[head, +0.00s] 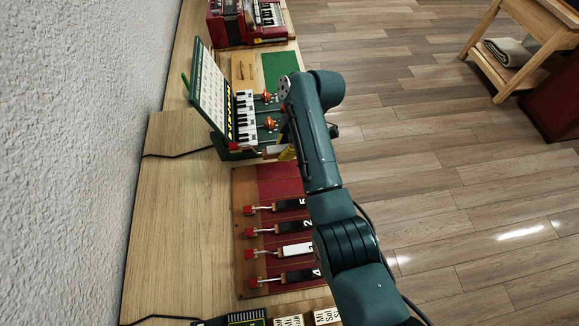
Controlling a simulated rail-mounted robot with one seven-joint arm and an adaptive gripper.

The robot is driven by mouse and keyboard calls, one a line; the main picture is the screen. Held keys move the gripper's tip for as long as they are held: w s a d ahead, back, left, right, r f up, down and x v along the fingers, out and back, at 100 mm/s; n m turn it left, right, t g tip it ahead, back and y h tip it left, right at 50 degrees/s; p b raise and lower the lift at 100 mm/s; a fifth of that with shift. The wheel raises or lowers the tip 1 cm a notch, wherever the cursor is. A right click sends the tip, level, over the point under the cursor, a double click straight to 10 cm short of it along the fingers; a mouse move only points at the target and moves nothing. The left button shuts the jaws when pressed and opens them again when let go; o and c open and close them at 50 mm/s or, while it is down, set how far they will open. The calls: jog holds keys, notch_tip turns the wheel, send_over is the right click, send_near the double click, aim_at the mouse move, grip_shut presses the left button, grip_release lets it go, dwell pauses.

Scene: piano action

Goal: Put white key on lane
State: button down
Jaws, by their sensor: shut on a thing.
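The dark green arm reaches down from the bottom right, and my gripper (286,150) is mostly hidden behind it at the right side of the keyboard unit. It is shut on a pale piece (276,149), which seems to be a white key, at the front edge of that unit. The arm hides most of its far end. A dark red board (245,186) below holds several lanes with red-tipped levers. One lane carries a white key (297,251); the others carry dark keys, such as the one marked 2 (291,228). The upper part of the board looks bare.
A small green unit with white keys (246,112) and an upright printed panel (211,97) stands against the wall side. Orange-topped pieces (270,123) sit to its right. A red accordion (246,20) lies at the far end. Number and note blocks (289,321) lie in front.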

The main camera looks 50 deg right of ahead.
aim_at(282, 170)
notch_tip(282, 170, down, 9)
jog(key=shift+s+r+b, duration=0.1)
jog(key=shift+r+b, duration=0.05)
jog(key=shift+b, duration=0.7)
jog(key=shift+f, duration=0.25)
jog(key=c, duration=1)
grip_release()
jog(key=shift+r, duration=0.1)
jog(key=shift+c, duration=0.2)
jog(key=shift+r, duration=0.1)
